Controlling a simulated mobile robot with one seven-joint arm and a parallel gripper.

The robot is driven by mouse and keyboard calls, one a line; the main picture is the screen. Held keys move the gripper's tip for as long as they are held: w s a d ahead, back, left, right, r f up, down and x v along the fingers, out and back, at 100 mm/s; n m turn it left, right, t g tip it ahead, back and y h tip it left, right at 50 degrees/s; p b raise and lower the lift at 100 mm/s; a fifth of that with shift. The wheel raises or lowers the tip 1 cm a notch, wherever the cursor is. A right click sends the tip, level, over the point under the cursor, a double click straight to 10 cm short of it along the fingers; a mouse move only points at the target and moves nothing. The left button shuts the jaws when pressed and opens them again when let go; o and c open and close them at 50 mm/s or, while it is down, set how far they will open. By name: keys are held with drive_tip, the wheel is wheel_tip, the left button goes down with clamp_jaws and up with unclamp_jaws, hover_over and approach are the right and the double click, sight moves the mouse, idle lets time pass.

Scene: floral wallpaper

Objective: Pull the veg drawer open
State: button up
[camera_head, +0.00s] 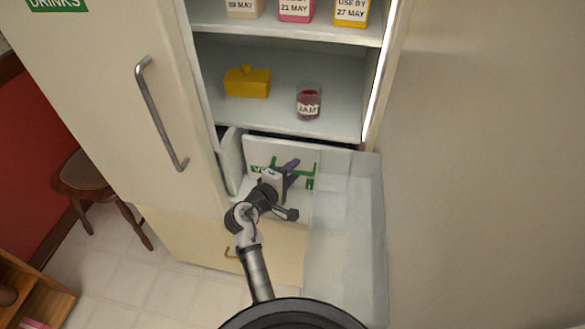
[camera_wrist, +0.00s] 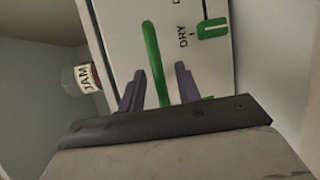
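The veg drawer's white front (camera_head: 262,150) is below the lowest visible shelf in the head view, with green lettering partly hidden by my arm. A long green handle bar (camera_wrist: 153,58) runs across the white panel in the wrist view. My gripper (camera_head: 289,168) is at this front, and in the wrist view its two dark fingers (camera_wrist: 160,70) are apart, one on each side of the bar. A gap shows between each finger and the bar, so it is not gripped. A green slider (camera_wrist: 212,28) marked DRY sits to the right on the panel.
A jam jar (camera_head: 308,103) and a yellow butter dish (camera_head: 247,82) stand on the shelf above. A door with a metal handle (camera_head: 160,115) stands at left. A clear panel or bin (camera_head: 345,230) lies right of my arm. A brown stool (camera_head: 90,180) is far left.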

drive_tip(key=shift+w+d, duration=0.1)
drive_tip(key=shift+w, duration=0.1)
clamp_jaws()
drive_tip(key=shift+s+f, duration=0.1)
drive_tip(key=shift+s, duration=0.05)
idle(0.3)
